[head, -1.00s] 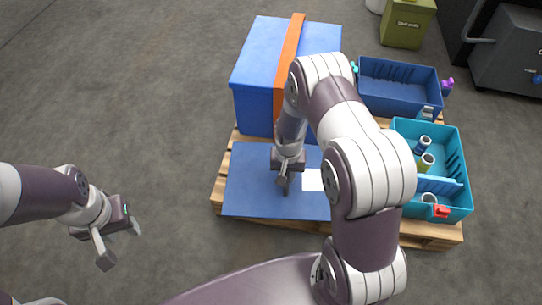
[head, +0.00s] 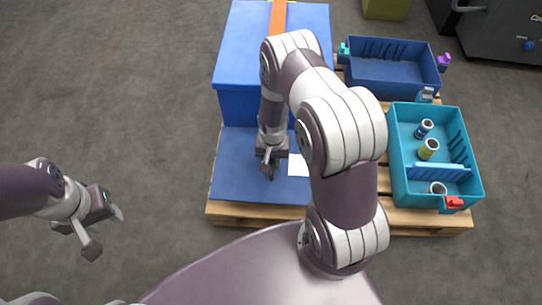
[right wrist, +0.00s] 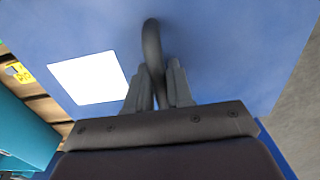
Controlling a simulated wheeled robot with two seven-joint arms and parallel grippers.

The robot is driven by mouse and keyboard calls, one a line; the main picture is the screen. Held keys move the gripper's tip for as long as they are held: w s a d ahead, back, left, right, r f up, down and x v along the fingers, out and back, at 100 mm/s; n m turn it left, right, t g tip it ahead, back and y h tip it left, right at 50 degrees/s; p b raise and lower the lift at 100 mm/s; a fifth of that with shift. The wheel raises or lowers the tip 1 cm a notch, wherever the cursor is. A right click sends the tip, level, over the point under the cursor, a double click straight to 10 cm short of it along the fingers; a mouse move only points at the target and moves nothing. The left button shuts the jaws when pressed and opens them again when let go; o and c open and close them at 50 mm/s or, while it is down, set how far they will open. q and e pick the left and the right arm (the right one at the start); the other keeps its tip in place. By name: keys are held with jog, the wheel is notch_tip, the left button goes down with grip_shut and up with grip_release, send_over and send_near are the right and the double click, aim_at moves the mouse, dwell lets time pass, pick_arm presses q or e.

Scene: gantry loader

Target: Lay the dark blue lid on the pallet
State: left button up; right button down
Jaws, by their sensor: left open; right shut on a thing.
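The dark blue lid (head: 236,168) is a flat panel with a white label (head: 299,165). It lies level over the front left of the wooden pallet (head: 255,213), close in front of the blue box. I cannot tell whether it touches the slats. My right gripper (head: 268,170) is shut on the lid's handle, a dark loop that shows in the right wrist view (right wrist: 152,55). My right arm hides the lid's right part. My left gripper (head: 104,232) is open and empty, over the floor left of the pallet.
A large blue box (head: 240,60) with an orange strap (head: 278,18) stands behind the lid. A dark blue crate (head: 388,75) and a teal crate (head: 400,185) holding several cylinders stand on the pallet's right side. The floor at the left is clear.

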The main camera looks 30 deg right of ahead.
notch_tip(320, 180, down, 6)
jog(key=b, duration=0.4)
jog(key=shift+r+b, duration=0.1)
jog(key=shift+b, duration=0.25)
jog(key=shift+f+b, duration=0.3)
jog(key=shift+f, duration=0.25)
jog(key=shift+s+a+r+p, duration=0.1)
jog(key=shift+s+a+p, duration=0.1)
jog(key=shift+p, duration=0.15)
jog(key=shift+s, duration=0.2)
jog(key=shift+p, duration=0.6)
jog(key=shift+f, duration=0.25)
dwell(0.4)
jog(key=shift+f+b, duration=0.3)
jog(key=shift+f, duration=0.05)
